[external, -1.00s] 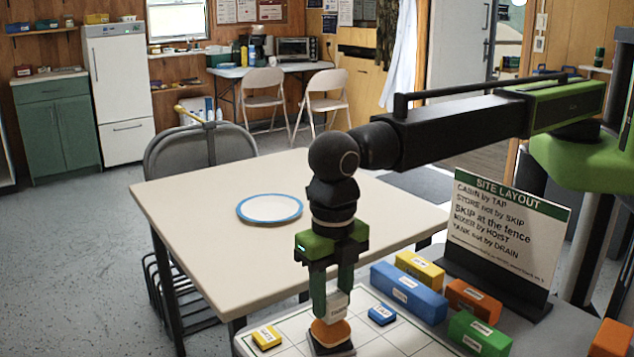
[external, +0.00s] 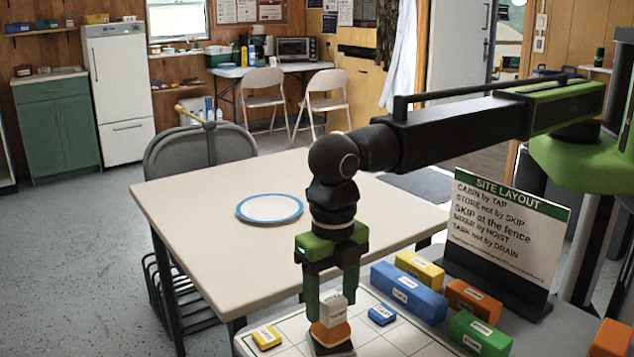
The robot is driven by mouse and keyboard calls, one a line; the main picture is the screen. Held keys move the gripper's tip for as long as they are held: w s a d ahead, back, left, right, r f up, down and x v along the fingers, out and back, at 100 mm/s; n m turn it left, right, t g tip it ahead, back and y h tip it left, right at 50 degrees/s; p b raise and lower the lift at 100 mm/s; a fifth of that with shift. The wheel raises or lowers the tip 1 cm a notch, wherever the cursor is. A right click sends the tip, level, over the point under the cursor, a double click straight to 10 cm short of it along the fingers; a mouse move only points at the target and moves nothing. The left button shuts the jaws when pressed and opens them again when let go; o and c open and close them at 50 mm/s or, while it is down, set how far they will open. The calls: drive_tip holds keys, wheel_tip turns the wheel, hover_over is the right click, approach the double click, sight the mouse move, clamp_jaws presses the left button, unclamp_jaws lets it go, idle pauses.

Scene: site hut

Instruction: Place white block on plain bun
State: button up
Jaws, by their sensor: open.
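The white block (external: 334,311), with a small printed label, rests on top of the orange-tan bun (external: 331,333). The bun sits on a dark base on the gridded board at the front of the external view. My gripper (external: 332,298) points straight down over them. Its two green fingers are open, one on each side of the white block, with a gap showing. The fingers partly hide the block's sides.
A yellow block (external: 267,337) and a small blue block (external: 382,315) lie on the board (external: 400,338). A long blue block (external: 409,291), green block (external: 480,334) and the site layout sign (external: 507,228) stand right. A plate (external: 269,208) lies on the cream table behind.

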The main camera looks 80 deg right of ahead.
sight(332, 297)
wheel_tip(332, 297, up, 12)
drive_tip(key=p, duration=1.1)
drive_tip(key=shift+f, duration=0.1)
drive_tip(key=w+d+m, duration=0.2)
drive_tip(key=d+m, duration=1.2)
drive_tip(key=d, duration=2.4)
drive_tip(key=s+d+m, duration=0.5)
drive_tip(key=d+m, duration=0.1)
drive_tip(key=d, duration=0.6)
drive_tip(key=s+d+m, duration=0.5)
drive_tip(key=d+m, duration=0.2)
drive_tip(key=d, duration=0.6)
drive_tip(key=shift+s, duration=0.15)
